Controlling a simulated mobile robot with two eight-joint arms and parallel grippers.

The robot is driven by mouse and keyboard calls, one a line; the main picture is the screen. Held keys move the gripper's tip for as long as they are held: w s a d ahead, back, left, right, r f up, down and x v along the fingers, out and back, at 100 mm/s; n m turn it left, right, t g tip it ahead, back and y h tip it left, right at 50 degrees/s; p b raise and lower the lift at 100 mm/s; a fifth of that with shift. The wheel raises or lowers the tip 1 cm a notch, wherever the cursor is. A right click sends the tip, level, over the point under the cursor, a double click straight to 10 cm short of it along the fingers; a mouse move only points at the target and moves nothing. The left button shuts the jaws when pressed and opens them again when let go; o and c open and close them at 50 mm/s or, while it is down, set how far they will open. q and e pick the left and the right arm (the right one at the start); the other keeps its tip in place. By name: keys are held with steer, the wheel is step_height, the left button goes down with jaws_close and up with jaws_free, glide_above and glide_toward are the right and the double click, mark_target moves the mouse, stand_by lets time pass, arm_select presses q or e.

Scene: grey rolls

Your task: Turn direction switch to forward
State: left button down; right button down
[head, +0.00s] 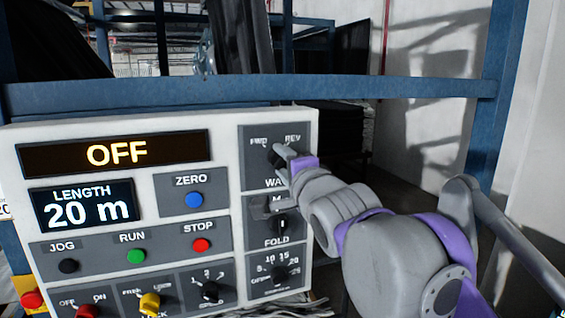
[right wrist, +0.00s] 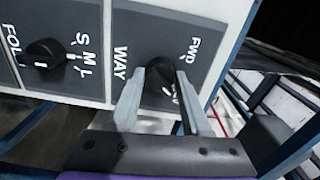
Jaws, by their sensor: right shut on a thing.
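The direction switch is a black round knob (head: 273,158) labelled WAY, with FWD at its upper left and REV at its upper right, at the top right of the panel in the head view. My right gripper (head: 281,166) reaches it from the right. In the right wrist view, the knob (right wrist: 155,86) sits between the two fingers of the gripper (right wrist: 160,100), which is shut on it. My left gripper is not in view.
The white control panel (head: 150,122) shows OFF on its top display (head: 115,153) and 20 m on the length display (head: 85,204). The FOLD knob (head: 283,224) is just below the switch. A blue frame beam (head: 200,94) runs behind the panel.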

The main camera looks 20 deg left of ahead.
steer(key=n, duration=0.4)
steer(key=n+p, duration=0.1)
steer(key=n, duration=0.3)
steer(key=shift+r, duration=0.1)
steer(key=n+p, duration=0.1)
steer(key=n, duration=0.3)
arm_select(q)
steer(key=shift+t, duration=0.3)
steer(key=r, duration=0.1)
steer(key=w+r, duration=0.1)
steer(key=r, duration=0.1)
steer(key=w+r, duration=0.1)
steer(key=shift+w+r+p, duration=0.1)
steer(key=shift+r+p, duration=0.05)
steer(key=shift+p, duration=0.25)
arm_select(e)
steer(key=n, duration=0.4)
steer(key=shift+n, duration=0.3)
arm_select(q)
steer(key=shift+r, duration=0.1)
arm_select(e)
steer(key=shift+c, duration=1.8)
jaws_free()
